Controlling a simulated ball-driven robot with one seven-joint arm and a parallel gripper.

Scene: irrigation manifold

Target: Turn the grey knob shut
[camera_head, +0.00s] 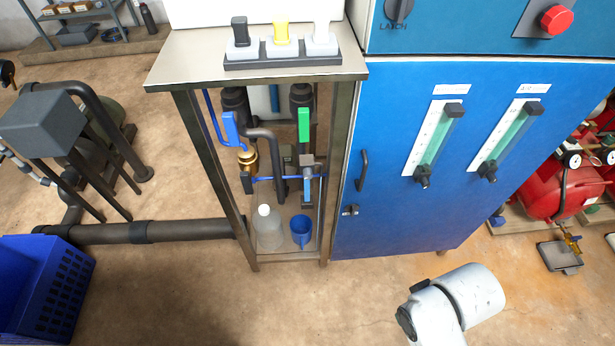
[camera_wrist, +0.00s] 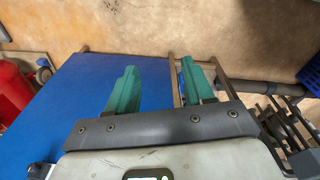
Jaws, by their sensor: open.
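A small grey knob-like block (camera_head: 307,160) sits on the pipework inside the open metal stand, below a green lever (camera_head: 304,125) and above a blue lever (camera_head: 306,185). I cannot tell for sure that it is the grey knob, nor how far it is turned. Dark knobs also sit under the two flow gauges, a left one (camera_head: 422,176) and a right one (camera_head: 487,171). My gripper (camera_wrist: 158,69) is open and empty, its green fingers apart in the wrist view, with the blue cabinet behind them. It touches no knob that I can see.
The blue cabinet (camera_head: 386,225) stands right of the metal stand (camera_head: 183,55). A clear bottle (camera_head: 269,230) and a blue cup (camera_head: 301,232) stand low in the stand. A blue crate (camera_head: 45,295) is at lower left.

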